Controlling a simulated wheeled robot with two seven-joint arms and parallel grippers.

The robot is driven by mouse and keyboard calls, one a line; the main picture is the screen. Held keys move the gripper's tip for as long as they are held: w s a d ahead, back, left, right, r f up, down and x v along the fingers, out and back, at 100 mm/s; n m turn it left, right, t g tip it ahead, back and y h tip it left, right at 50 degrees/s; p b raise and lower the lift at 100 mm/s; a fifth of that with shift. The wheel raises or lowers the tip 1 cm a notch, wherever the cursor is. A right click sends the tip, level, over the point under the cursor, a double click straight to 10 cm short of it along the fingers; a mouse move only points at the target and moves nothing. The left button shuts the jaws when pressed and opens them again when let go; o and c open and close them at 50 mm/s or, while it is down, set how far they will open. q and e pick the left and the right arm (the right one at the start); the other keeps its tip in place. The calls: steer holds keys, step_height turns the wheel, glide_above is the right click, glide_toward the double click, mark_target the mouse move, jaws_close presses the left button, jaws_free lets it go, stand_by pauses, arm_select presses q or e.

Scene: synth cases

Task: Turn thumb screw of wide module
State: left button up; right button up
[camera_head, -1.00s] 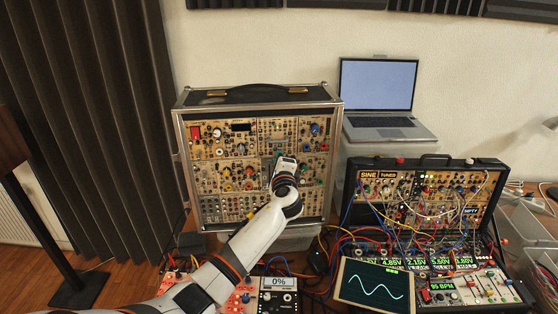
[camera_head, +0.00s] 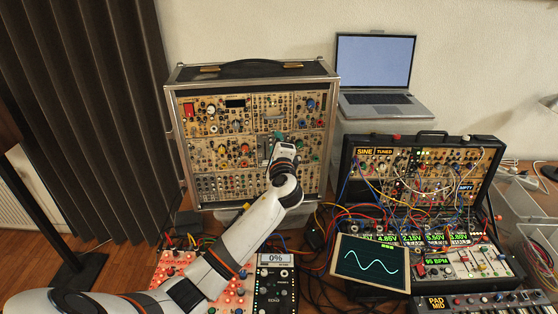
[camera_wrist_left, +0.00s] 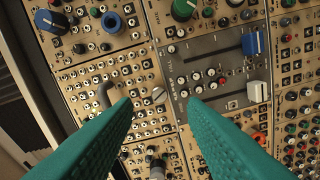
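A tall case of synth modules (camera_head: 250,72) stands upright against the wall. My left gripper (camera_head: 282,148) is at the middle right of its panel and hides what lies behind it. In the left wrist view, its two teal fingers (camera_wrist_left: 159,101) are open and apart, with nothing between them. A round silver slotted screw head (camera_wrist_left: 159,95) shows in the gap between the fingertips. It lies by the lower left edge of a grey wide module (camera_wrist_left: 212,62) with sliders. I cannot tell how far the fingertips are from the panel. My right gripper is not in view.
A grey bent handle or cable (camera_wrist_left: 92,90) lies left of the screw head. An open laptop (camera_head: 374,72) stands behind, right of the case. A patched synth case (camera_head: 436,138), an oscilloscope screen (camera_head: 370,263) and many loose cables fill the right side.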

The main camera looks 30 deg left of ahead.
arm_select(q)
steer(key=b+v, duration=0.1)
steer(key=v, duration=0.6)
steer(key=shift+s+d+b, duration=0.2)
steer(key=shift+s+b, duration=0.05)
steer(key=shift+b, duration=0.05)
